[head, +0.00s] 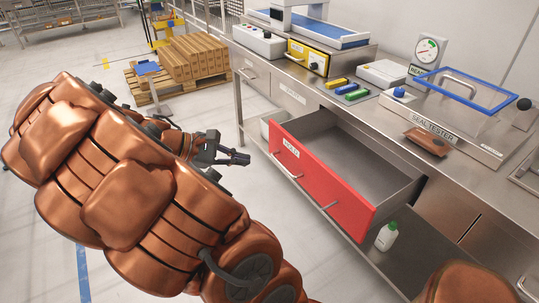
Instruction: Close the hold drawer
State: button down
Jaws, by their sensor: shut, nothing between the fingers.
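The hold drawer (325,182) has a red front with a label and two bar handles, and it stands pulled out from under the steel bench. The part of its grey inside that shows is empty. My gripper (243,158) is shut and empty, just left of the drawer's far front corner in the picture. I cannot tell how far it is from the red front. My copper-coloured arm fills the left foreground and hides the floor there.
A white bottle with a green cap (387,236) stands on the lower shelf beside the drawer. A pallet of cartons (190,58) is behind.

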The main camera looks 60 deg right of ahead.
jog(key=w+d+f+n+g+h+b, duration=0.2)
jog(key=w+d+f+n+h+b, duration=0.15)
jog(key=w+d+f, duration=0.35)
jog(key=n+t+h+b, duration=0.1)
jog(key=n+h+b, duration=0.3)
jog(key=n, duration=0.2)
send_near(276, 145)
jog(key=shift+y, duration=0.25)
jog(key=x, duration=0.4)
jog(key=b+x, duration=0.1)
jog(key=x, duration=0.2)
jog(key=shift+r, duration=0.3)
jog(key=shift+s+d, duration=0.1)
jog(key=shift+d, duration=0.05)
